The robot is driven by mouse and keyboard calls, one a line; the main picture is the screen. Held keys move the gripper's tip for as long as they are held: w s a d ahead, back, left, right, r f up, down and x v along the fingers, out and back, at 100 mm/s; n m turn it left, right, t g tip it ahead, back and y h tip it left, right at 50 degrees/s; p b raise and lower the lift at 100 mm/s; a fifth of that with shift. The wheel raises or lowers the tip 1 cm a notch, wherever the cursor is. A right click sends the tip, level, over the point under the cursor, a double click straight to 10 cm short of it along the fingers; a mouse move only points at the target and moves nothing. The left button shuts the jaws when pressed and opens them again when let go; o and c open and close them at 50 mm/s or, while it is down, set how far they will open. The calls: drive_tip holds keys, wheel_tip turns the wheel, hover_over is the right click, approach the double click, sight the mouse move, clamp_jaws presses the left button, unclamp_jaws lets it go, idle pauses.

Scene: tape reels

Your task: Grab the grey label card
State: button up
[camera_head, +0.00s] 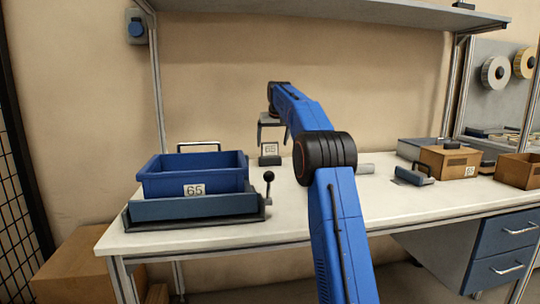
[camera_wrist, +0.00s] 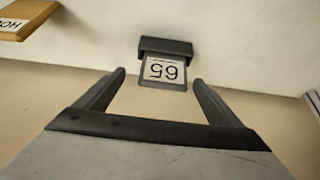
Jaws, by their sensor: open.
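The grey label card (camera_head: 270,149) marked 65 stands upright in a small dark holder (camera_head: 270,161) at the back of the workbench. In the wrist view the card (camera_wrist: 163,72) appears upside down, with its dark holder (camera_wrist: 165,46) above it in the picture. My gripper (camera_wrist: 159,78) is open, its two fingers apart on either side of the card in that view. No contact shows. In the head view my gripper (camera_head: 272,136) is just above the card and partly hidden by my blue arm.
A blue bin (camera_head: 160,184) labelled 65 sits on a dark stand with a black-knobbed lever (camera_head: 268,180) at the left. Brown boxes (camera_head: 450,163) and a small dark handled item (camera_head: 413,176) lie at the right. A yellow piece (camera_wrist: 20,18) shows in the wrist view. A shelf hangs overhead.

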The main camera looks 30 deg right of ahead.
sight(270, 145)
drive_tip(key=x, duration=0.5)
drive_tip(key=shift+w+a, duration=0.15)
drive_tip(key=shift+a, duration=0.15)
drive_tip(key=shift+c, duration=0.5)
drive_tip(key=c, duration=1)
drive_tip(key=shift+c, duration=0.2)
drive_tip(key=shift+r, duration=0.2)
drive_tip(key=shift+r, duration=4.8)
